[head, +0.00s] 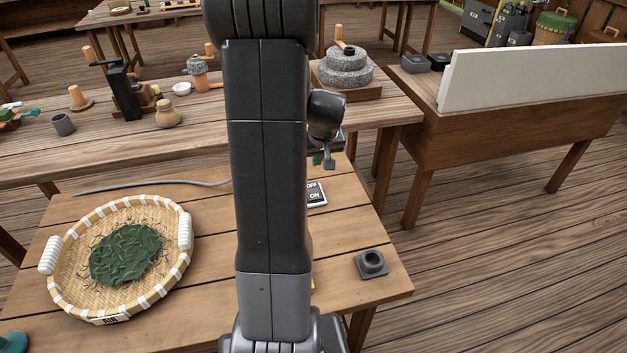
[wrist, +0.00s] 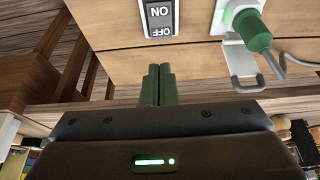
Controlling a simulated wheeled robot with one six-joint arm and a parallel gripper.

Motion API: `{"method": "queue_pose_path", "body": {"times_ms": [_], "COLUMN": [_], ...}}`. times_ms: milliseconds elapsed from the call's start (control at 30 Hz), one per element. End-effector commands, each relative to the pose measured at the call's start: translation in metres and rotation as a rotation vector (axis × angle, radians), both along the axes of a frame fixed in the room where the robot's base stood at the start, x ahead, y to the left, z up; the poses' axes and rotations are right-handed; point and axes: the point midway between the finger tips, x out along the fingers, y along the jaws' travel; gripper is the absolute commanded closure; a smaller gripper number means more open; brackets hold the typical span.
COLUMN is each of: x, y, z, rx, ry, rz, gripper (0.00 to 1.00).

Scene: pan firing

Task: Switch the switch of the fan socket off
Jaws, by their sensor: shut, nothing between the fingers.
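The switch (head: 316,193) is a black rocker in a white frame, marked OFF and ON, on the wooden table. My arm partly covers it in the head view. The switch (wrist: 158,15) appears upside down at the top of the wrist view. Beside it is a white socket (wrist: 222,18) with a green plug (wrist: 252,32) in it and a small green glow at its edge. My gripper (wrist: 158,70) has its green fingers shut and empty, pointing toward the switch, apart from it in the picture.
A round woven basket (head: 67,252) with green leaves lies on the table at left. A grey cable (head: 150,184) runs along the back. A dark square holder (head: 371,265) stands at the right front. A grey hooked bracket (wrist: 243,68) sits by the plug. A bench (head: 200,124) stands behind.

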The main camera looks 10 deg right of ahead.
Motion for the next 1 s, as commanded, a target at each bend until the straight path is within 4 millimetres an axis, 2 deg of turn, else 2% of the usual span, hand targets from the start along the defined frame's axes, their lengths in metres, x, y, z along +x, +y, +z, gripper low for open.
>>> {"method": "queue_pose_path", "body": {"times_ms": [600,800,1000], "x": [0.034,0.038,0.04], "y": [0.001,0.001,0.002], "z": [-0.091,-0.111,-0.12], "rx": [0.001,0.0,0.0], "ry": [0.004,0.001,0.0], "rz": [-0.001,-0.001,0.001], "gripper": [1.0,1.0,1.0]}}
